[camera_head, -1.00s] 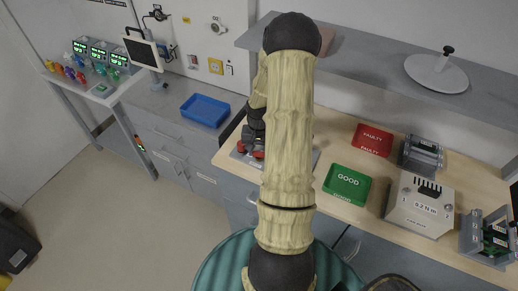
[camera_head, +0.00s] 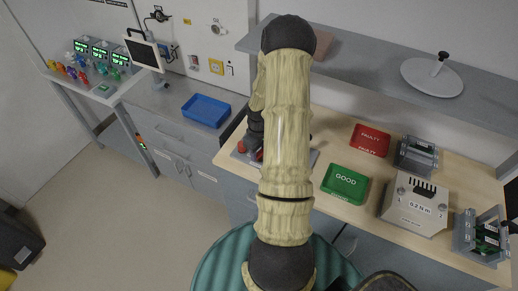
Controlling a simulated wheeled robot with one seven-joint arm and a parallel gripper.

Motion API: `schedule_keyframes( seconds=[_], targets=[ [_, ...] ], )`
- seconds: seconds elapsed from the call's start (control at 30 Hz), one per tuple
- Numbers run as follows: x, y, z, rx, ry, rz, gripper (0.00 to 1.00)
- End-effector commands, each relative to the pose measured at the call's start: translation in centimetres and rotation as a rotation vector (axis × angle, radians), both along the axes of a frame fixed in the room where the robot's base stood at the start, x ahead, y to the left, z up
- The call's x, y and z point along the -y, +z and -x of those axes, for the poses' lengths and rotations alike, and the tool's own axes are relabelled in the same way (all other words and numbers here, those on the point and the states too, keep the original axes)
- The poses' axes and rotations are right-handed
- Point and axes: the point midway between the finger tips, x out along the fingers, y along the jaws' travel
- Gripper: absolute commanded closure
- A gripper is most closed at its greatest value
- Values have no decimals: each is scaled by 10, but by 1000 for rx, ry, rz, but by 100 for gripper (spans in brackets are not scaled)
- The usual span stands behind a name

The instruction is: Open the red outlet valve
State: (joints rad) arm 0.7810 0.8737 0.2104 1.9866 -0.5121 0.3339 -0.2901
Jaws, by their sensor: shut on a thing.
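A small grey plate (camera_head: 240,157) with red valve parts stands at the front left of the wooden bench. A red valve handle (camera_head: 241,146) shows at its left, and another red part (camera_head: 259,155) shows beside my arm. My gripper (camera_head: 255,141) is dark, points down over this plate, and is shut on a red part of the valve. My pale arm hides the right side of the fixture and most of the fingers. How far the valve is turned cannot be made out.
A green GOOD tray (camera_head: 345,182), a red FAULTY tray (camera_head: 371,139) and a 0.2 N·m box (camera_head: 415,206) stand on the bench to the right. A blue tray (camera_head: 206,111) sits on the left counter. A grey shelf (camera_head: 375,68) overhangs behind my arm.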

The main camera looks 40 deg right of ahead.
Motion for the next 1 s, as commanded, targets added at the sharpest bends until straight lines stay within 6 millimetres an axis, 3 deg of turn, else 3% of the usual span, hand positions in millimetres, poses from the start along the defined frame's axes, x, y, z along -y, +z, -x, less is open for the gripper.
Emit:
schedule_keyframes(
  seconds=[0.4, 0.93, 0.97, 1.0],
  targets=[
    [1, 3, -3, 8, 235, 5, 79],
    [2, 2, -3, 8, 268, 6, 79],
    [2, 2, -3, 8, 268, 6, 53],
    [1, 2, -3, 8, 267, 6, 45]
  ],
)
